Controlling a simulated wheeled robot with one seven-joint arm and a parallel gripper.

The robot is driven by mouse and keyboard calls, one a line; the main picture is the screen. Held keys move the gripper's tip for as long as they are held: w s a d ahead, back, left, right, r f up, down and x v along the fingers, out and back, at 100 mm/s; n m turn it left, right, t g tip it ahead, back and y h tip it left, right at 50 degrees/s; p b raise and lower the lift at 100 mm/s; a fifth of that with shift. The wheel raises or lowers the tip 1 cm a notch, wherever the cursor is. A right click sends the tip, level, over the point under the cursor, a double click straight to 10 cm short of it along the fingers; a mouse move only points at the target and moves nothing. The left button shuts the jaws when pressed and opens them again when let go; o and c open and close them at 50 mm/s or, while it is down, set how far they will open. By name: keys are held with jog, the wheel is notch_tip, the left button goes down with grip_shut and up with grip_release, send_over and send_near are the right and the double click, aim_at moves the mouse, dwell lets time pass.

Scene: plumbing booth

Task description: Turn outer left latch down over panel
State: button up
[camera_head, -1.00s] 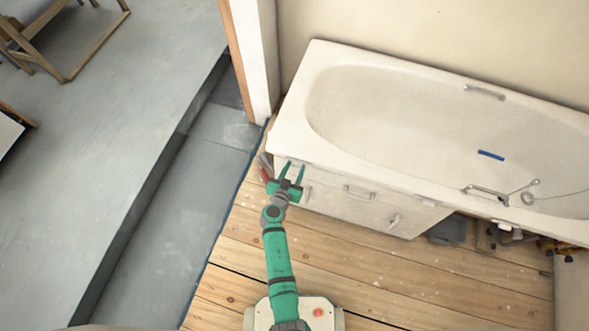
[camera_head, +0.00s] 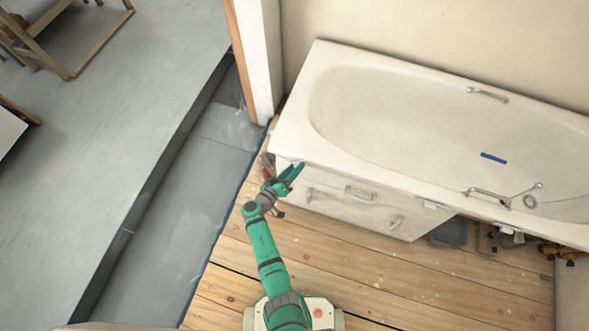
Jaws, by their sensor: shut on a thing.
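The white panel (camera_head: 338,204) stands upright under the front rim of the bathtub, left of an open gap. My gripper (camera_head: 294,172) is at the panel's upper left end, just under the tub rim. Its green fingers are close together, shut on the outer left latch, which they hide. The latch's angle cannot be seen. Another latch (camera_head: 309,195) shows just right of my gripper on the panel.
The white bathtub (camera_head: 420,147) overhangs the panel. Red-handled tools (camera_head: 266,170) lie on the floor just left of my gripper. A dark object (camera_head: 450,233) and other items sit in the gap to the right. The wooden floor (camera_head: 400,280) in front is clear.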

jog(key=shift+a+f+n+t+h, duration=0.15)
jog(key=shift+n+h, duration=0.3)
jog(key=shift+n, duration=0.5)
jog(key=shift+d+f+n+t+h, duration=0.15)
jog(key=shift+n+t+h, duration=0.2)
jog(key=shift+n, duration=0.65)
jog(key=shift+a+f+n+t+h, duration=0.15)
jog(key=shift+n+h, duration=0.35)
jog(key=shift+n, duration=0.45)
jog(key=o, duration=1)
jog(key=shift+o, duration=0.2)
jog(key=v, duration=1)
jog(key=shift+s+a, duration=0.25)
jog(key=shift+a, duration=0.05)
